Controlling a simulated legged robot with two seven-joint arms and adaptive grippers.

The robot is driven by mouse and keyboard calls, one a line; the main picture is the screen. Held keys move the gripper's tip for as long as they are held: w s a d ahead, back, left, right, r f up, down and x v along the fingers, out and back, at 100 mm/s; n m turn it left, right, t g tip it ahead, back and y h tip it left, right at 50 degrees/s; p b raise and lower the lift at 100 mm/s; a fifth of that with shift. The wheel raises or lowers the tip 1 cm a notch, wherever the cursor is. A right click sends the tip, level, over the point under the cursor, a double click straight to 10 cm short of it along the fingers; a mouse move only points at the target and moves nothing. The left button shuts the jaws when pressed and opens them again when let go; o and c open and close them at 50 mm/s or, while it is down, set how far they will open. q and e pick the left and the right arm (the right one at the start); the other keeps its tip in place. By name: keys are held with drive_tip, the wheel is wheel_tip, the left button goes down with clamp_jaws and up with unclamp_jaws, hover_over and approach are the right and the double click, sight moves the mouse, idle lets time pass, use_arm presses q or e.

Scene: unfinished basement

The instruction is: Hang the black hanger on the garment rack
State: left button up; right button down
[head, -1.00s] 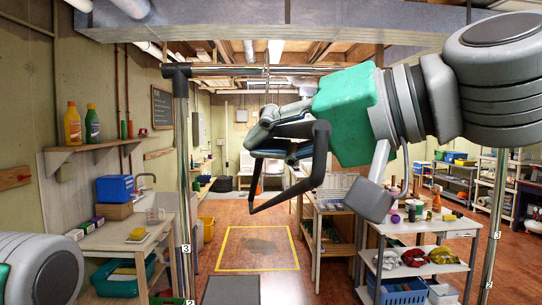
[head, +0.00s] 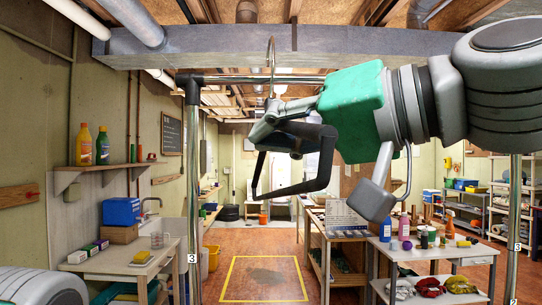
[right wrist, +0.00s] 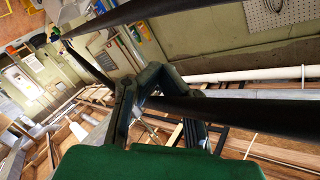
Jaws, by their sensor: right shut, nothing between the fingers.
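The garment rack has a chrome top bar (head: 235,79), a black corner joint and a left post (head: 193,180). The black hanger (head: 297,188) shows below and around my right gripper (head: 264,128), its frame tilted. Its thin metal hook (head: 271,62) rises past the top bar, its curve above the bar's height; I cannot tell if it is over the bar. My right gripper is shut at the hanger's upper part, with nothing between the fingers. In the right wrist view, dark hanger bars (right wrist: 240,111) cross close to the gripper. My left gripper is out of view.
A grey ceiling beam (head: 240,44) runs above the rack. A wooden table (head: 125,258) stands at the left and a shelf cart (head: 430,262) at the right, both with small items. The floor between them is clear, with a yellow-taped square (head: 233,270).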

drive_tip(key=shift+n+t+y, duration=0.3)
drive_tip(key=shift+n+y, duration=0.4)
drive_tip(key=shift+n, duration=0.2)
drive_tip(key=shift+w+a+f+b, duration=0.15)
drive_tip(key=shift+w+b, duration=0.6)
drive_tip(key=shift+w, duration=2.3)
drive_tip(key=shift+w+a+f+b, duration=0.1)
drive_tip(key=shift+w+b, duration=0.6)
drive_tip(key=shift+w, duration=2.3)
drive_tip(key=shift+s+f+b, duration=0.1)
drive_tip(key=shift+f+b, duration=1.3)
drive_tip(key=shift+f, duration=0.25)
drive_tip(key=c, duration=1.6)
unclamp_jaws()
drive_tip(key=shift+c, duration=0.2)
